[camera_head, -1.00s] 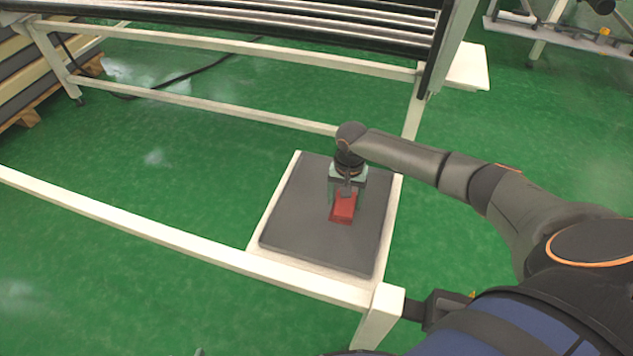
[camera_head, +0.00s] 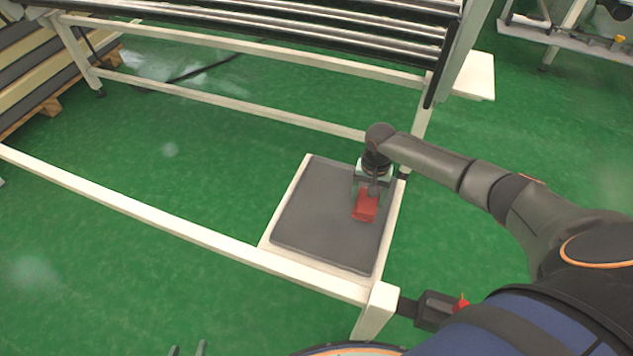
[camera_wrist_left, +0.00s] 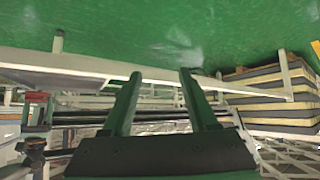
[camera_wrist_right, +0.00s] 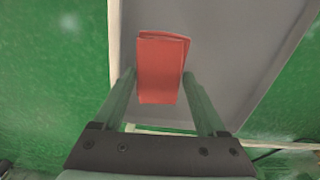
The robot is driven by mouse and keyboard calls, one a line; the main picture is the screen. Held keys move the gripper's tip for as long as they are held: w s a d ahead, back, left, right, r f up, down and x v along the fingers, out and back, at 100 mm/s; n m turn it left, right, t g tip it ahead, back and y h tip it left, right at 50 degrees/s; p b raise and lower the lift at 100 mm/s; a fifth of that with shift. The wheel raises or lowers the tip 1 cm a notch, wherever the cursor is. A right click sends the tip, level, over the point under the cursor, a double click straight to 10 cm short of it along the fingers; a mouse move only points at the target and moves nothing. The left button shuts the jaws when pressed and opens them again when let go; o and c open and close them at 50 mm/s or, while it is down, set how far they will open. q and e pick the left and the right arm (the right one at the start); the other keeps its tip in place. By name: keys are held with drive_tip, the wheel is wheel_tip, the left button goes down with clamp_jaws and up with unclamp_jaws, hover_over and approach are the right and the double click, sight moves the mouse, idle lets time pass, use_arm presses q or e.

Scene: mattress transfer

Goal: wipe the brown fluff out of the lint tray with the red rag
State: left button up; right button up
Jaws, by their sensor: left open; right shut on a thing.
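The lint tray (camera_head: 325,222) is a flat dark grey surface with a pale rim, set at the end of a white frame. No brown fluff can be made out on it. My right gripper (camera_head: 368,192) is shut on the red rag (camera_head: 364,207), over the tray's right part. In the right wrist view the folded rag (camera_wrist_right: 162,68) sits between the fingers, with the grey tray (camera_wrist_right: 225,60) behind it. Whether the rag touches the tray is unclear. My left gripper (camera_head: 188,350) shows only its fingertips at the bottom edge; in the left wrist view (camera_wrist_left: 160,75) it is open and empty.
A long white rail (camera_head: 140,210) runs from the left to the tray's near corner post (camera_head: 376,310). A roller conveyor (camera_head: 300,30) stands behind. Stacked mattresses (camera_head: 45,75) are at the far left. Green floor between is clear.

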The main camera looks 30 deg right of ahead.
wheel_tip(320, 180, up, 2)
drive_tip(key=shift+r+p, duration=0.1)
drive_tip(key=shift+p, duration=0.7)
drive_tip(key=shift+r+p, duration=0.25)
drive_tip(key=shift+p, duration=0.15)
drive_tip(key=shift+r+p, duration=0.25)
drive_tip(key=shift+p, duration=0.05)
use_arm(q)
drive_tip(key=shift+s+a+r, duration=0.2)
drive_tip(key=shift+a+r, duration=0.3)
drive_tip(key=shift+r, duration=0.05)
drive_tip(key=shift+s+a+r, duration=0.2)
drive_tip(key=shift+a+r, duration=0.3)
drive_tip(key=shift+r, duration=0.05)
use_arm(e)
drive_tip(key=shift+f, duration=0.1)
